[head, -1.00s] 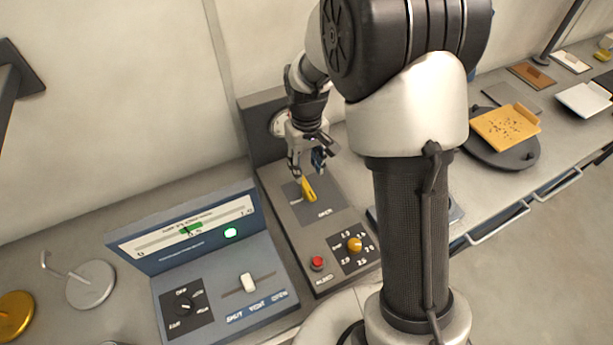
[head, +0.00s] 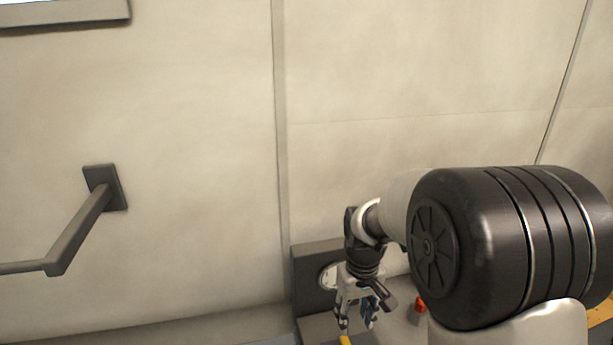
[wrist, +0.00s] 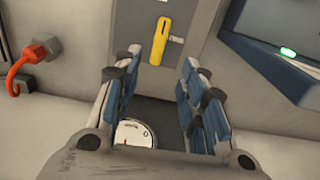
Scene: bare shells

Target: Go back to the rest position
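My gripper (head: 357,318) hangs low in the head view, fingers pointing down in front of the grey panel. In the wrist view my gripper (wrist: 165,95) has its two blue-padded fingers spread apart with nothing between them. A yellow lever (wrist: 159,41) on the grey panel (wrist: 196,22) lies beyond the fingertips, apart from them. In the head view only the tip of the yellow lever (head: 345,340) shows at the bottom edge, below the fingers.
A round dial (wrist: 133,133) sits on the panel's upright part (head: 308,275). A red-orange hook (wrist: 22,66) is at left in the wrist view. A blue console (wrist: 270,45) with a green light is at right. A dark wall bracket (head: 80,225) juts out at left.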

